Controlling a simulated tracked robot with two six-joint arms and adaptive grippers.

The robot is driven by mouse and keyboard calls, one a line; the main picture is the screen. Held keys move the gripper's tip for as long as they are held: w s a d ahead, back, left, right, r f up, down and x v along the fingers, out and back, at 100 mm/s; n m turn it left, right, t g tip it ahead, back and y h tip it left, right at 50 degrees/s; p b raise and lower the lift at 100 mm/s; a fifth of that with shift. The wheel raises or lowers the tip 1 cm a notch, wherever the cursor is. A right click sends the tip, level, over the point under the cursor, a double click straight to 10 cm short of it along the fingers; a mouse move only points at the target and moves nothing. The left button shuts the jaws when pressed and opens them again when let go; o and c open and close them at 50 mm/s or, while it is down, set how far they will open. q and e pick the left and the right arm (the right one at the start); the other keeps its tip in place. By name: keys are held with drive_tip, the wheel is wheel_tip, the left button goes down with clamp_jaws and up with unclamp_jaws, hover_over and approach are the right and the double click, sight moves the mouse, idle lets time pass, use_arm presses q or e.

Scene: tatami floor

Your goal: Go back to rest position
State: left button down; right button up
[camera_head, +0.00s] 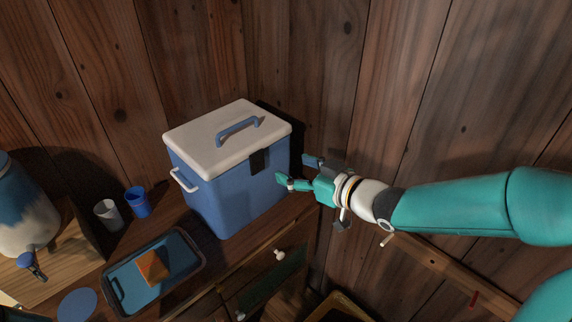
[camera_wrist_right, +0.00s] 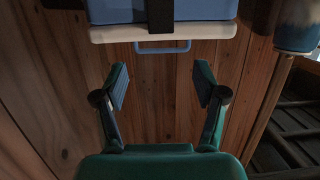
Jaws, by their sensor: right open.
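My right gripper (camera_head: 297,172) reaches in from the right in the head view, its teal arm stretched out to the left. Its fingers are apart, with nothing between them. They are beside the right side of a blue cooler box (camera_head: 225,195) with a closed white lid (camera_head: 227,135); whether they touch it I cannot tell. In the right wrist view my right gripper (camera_wrist_right: 161,85) is also spread and empty, and the cooler (camera_wrist_right: 210,10) appears upside down at the top with its lid handle (camera_wrist_right: 162,50). My left gripper is not in view.
The cooler stands on a wooden cabinet with drawers. Left of it are a blue cup (camera_head: 138,203), a white cup (camera_head: 108,215), a dispenser (camera_head: 25,215) and a dark tray (camera_head: 192,242) holding an orange block (camera_head: 154,267). A plank wall (camera_head: 410,90) stands behind.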

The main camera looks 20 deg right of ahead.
drive_tip(key=shift+s, duration=0.1)
idle(0.4)
drive_tip(key=s+a+f+m+g, duration=0.1)
drive_tip(key=s+a+f+g, duration=0.15)
drive_tip(key=f, duration=0.65)
drive_tip(key=s+a+f+m+g, duration=0.1)
drive_tip(key=s+a+f+g, duration=0.15)
drive_tip(key=f, duration=0.65)
drive_tip(key=s+a+f+m+g, duration=0.1)
drive_tip(key=a+f+g, duration=0.15)
drive_tip(key=f, duration=0.65)
drive_tip(key=s+a+f+m+g+h, duration=0.1)
drive_tip(key=s+f+g, duration=0.5)
drive_tip(key=s+f, duration=0.6)
drive_tip(key=s+m+h, duration=0.1)
drive_tip(key=s+m, duration=0.1)
drive_tip(key=s, duration=0.2)
drive_tip(key=shift+s+a+f+m, duration=0.2)
drive_tip(key=shift+a+f+m, duration=0.1)
drive_tip(key=shift+f, duration=0.05)
